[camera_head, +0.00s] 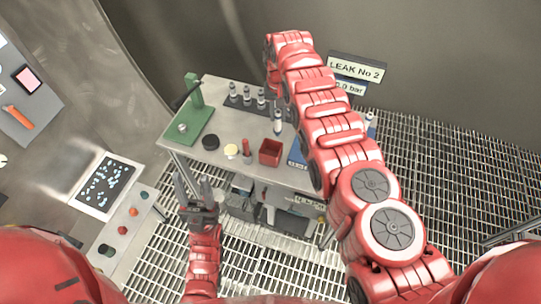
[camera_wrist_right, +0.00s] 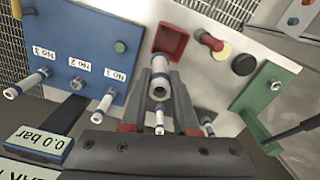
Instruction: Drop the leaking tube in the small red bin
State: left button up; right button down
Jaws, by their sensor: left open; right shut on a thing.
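My right gripper (camera_wrist_right: 161,72) is shut on a tube (camera_wrist_right: 159,88), grey-white with a blue band, seen nearly end-on in the wrist view. In the head view the held tube (camera_head: 278,122) appears upright, just beyond the small red bin. The small red bin (camera_head: 271,153) is an open square box on the bench; it also shows beyond the fingertips in the wrist view (camera_wrist_right: 170,42). Whether the tube is above the bin's opening I cannot tell. My right arm hides most of its gripper in the head view. My left gripper (camera_head: 194,190) is open and empty before the bench's front edge.
The blue panel (camera_wrist_right: 70,40) holds tubes at No 1 and No 3; No 2 shows only a short fitting. A rack (camera_head: 238,101) with several tubes, a green stand (camera_head: 194,110), a black disc (camera_head: 211,142), a yellow-white disc (camera_head: 231,150) and a red-topped piece (camera_head: 247,148) occupy the bench.

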aim_at(276, 132)
jog(key=shift+s+a+f, duration=0.2)
jog(key=shift+s+f, duration=0.2)
jog(key=shift+f, duration=0.15)
notch_tip(276, 132, down, 6)
jog(key=b, duration=0.6)
jog(key=shift+f, duration=0.1)
jog(key=c, duration=0.6)
grip_release()
jog(key=shift+r, duration=0.25)
